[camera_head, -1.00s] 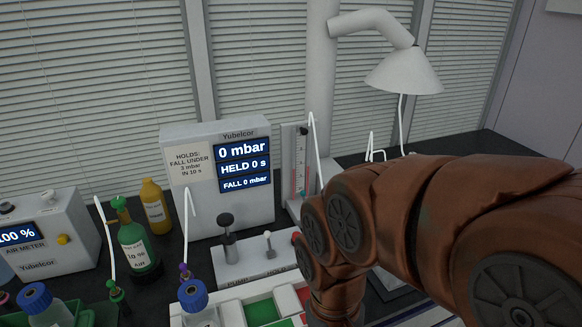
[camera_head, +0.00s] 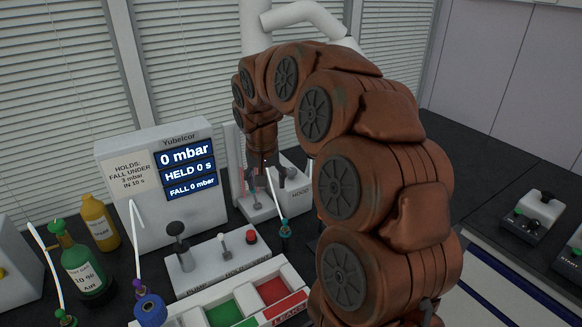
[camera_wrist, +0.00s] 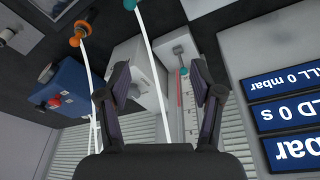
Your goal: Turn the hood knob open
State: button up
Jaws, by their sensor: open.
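In the head view, a white unit (camera_head: 262,207) marked HOOD stands right of the pressure display. A dark knob-like part (camera_head: 291,172) shows on it near the lettering. My gripper (camera_head: 262,178) points down over this unit, partly merging with dark parts behind it. In the wrist view my gripper (camera_wrist: 157,82) is open and empty, its fingers spread apart. Beyond the fingers are a grey knob or lever (camera_wrist: 179,50) at the end of a red-tubed gauge and a white box. I cannot tell whether a finger touches the knob.
The display unit (camera_head: 130,165) reads 0 mbar. In front are a pump base (camera_head: 215,265) with a plunger and red button, and a tray (camera_head: 298,283) with green and red sections. Thin-stemmed probes (camera_head: 285,228) rise close to the gripper. Bottles stand left; the right counter has free room.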

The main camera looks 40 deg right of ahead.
aim_at(291, 171)
jog(key=w+d+m+h, duration=0.2)
jog(key=w+d+m, duration=0.2)
jog(key=w+d, duration=0.7)
jog(key=shift+t, duration=0.4)
jog(key=shift+s+d+f+p, duration=0.1)
jog(key=shift+d+f+p, duration=0.5)
jog(key=shift+f, duration=0.65)
jog(key=shift+s+d+f+p, duration=0.1)
jog(key=shift+d+f+p, duration=0.5)
jog(key=shift+f, duration=0.65)
jog(key=shift+s+d+f+p, duration=0.1)
jog(key=shift+d+f+p, duration=0.45)
jog(key=shift+f, duration=0.7)
jog(key=shift+d, duration=0.1)
jog(key=c, duration=1.1)
jog(key=shift+y, duration=0.3)
